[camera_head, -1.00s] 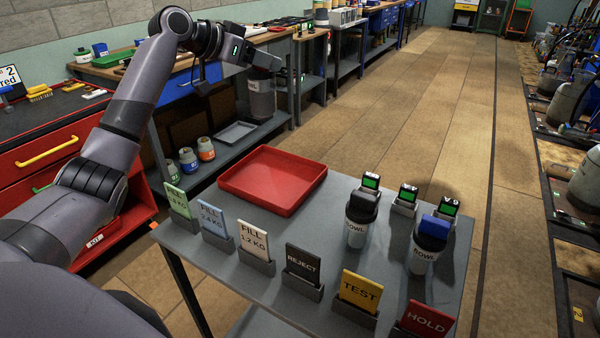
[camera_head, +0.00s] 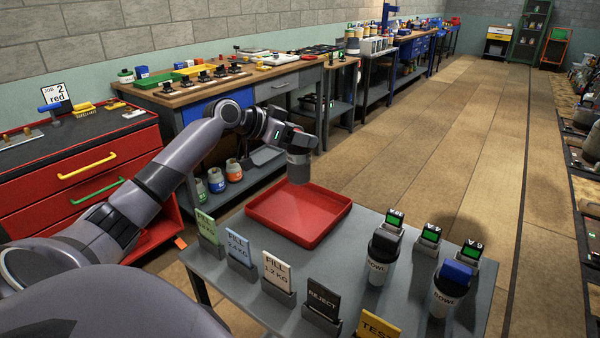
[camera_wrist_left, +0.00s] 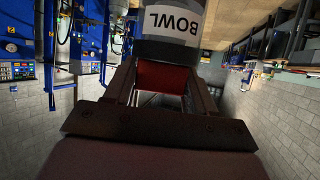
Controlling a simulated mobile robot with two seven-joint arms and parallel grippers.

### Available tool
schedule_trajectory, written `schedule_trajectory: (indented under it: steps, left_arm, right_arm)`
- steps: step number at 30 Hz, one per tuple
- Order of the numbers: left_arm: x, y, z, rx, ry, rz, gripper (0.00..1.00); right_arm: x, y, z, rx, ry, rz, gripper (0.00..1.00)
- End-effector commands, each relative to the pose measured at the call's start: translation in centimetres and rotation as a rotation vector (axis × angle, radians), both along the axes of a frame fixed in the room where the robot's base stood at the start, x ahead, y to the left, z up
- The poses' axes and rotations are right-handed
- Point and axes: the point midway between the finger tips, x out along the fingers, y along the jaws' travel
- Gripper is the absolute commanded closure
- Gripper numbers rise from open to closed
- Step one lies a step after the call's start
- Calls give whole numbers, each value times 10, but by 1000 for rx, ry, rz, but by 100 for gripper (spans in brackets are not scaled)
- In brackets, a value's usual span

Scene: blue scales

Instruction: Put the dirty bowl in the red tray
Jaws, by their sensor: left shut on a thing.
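My left gripper (camera_head: 295,143) is shut on a grey bowl (camera_head: 299,168) shaped like a canister. The bowl is upright in the head view, overlapping the back rim of the red tray (camera_head: 335,222). It appears to hang above that rim; its exact height is hard to tell. The tray lies on the grey table and looks empty. In the left wrist view the bowl (camera_wrist_left: 165,48) shows a white BOWL label beyond the fingers (camera_wrist_left: 160,85). A red patch shows between the fingers; I cannot tell what it is. My right gripper is not in view.
Two bowls stand on the table's right, one with a black top (camera_head: 381,265) and one with a blue top (camera_head: 448,285), near small green displays. Upright cards, including a green one (camera_head: 207,228) and REJECT (camera_head: 322,300), line the front edge. A workbench (camera_head: 250,88) stands behind.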

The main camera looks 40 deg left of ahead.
Motion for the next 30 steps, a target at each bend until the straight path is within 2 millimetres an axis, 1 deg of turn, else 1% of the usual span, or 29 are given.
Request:
schedule_trajectory:
  steps: [1,3,6,11,18,21,30]
  left_arm:
    - [-1,0,-14,-3,4,2,100]
    - [0,0,-29,-4,2,1,100]
    - [0,0,-43,-2,-1,2,100]
    - [0,0,-55,-1,-1,1,100]
    - [0,0,-89,0,0,1,100]
    - [0,0,-95,1,-1,2,100]
    - [0,0,-97,1,-2,1,100]
  right_arm:
    - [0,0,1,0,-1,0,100]
    - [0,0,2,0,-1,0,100]
    - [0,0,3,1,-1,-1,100]
    - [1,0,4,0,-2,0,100]
    - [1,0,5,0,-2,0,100]
    - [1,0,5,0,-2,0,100]
    - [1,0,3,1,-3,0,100]
